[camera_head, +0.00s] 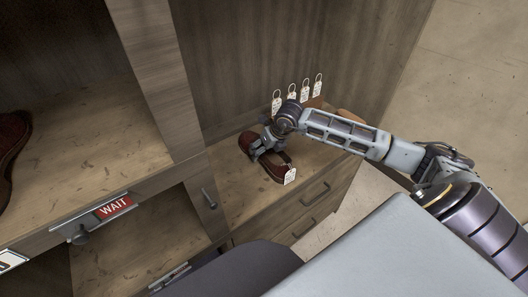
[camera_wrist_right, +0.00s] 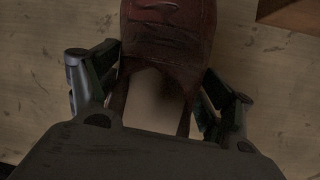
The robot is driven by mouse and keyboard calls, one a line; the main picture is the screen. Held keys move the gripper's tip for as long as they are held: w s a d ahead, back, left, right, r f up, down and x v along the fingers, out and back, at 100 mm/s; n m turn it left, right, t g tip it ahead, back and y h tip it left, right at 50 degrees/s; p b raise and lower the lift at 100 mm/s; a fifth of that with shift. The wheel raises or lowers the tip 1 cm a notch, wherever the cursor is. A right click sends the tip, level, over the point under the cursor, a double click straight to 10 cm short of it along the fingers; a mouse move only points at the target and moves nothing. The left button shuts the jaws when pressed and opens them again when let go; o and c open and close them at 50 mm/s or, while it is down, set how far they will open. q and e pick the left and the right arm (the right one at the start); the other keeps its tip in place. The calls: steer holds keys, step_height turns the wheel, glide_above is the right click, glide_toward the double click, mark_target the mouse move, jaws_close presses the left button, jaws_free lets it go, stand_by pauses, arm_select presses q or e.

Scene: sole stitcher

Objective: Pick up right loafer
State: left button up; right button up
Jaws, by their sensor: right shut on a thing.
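The right loafer, a dark red-brown leather shoe (camera_head: 276,172), is on the wooden shelf top beside the tall cabinet panel, with a white tag (camera_head: 290,175) at its near end. My right gripper (camera_head: 262,154) reaches down over it from the right and is shut on it. In the right wrist view the loafer (camera_wrist_right: 168,35) lies between the two fingers (camera_wrist_right: 152,95), which press on its sides near the opening. The wrist housing hides its lower part. My left gripper is in neither view.
Several white tags (camera_head: 292,97) hang on the back panel, with brown shoes partly hidden behind my right arm. Another dark red shoe (camera_head: 10,135) sits in the left compartment. A red WAIT sign (camera_head: 113,207) is on the shelf edge. Drawers (camera_head: 312,205) are below.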

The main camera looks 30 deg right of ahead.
steer(key=shift+r, duration=0.15)
step_height(320, 180, up, 10)
steer(key=shift+p, duration=0.35)
stand_by(0.5)
stand_by(0.3)
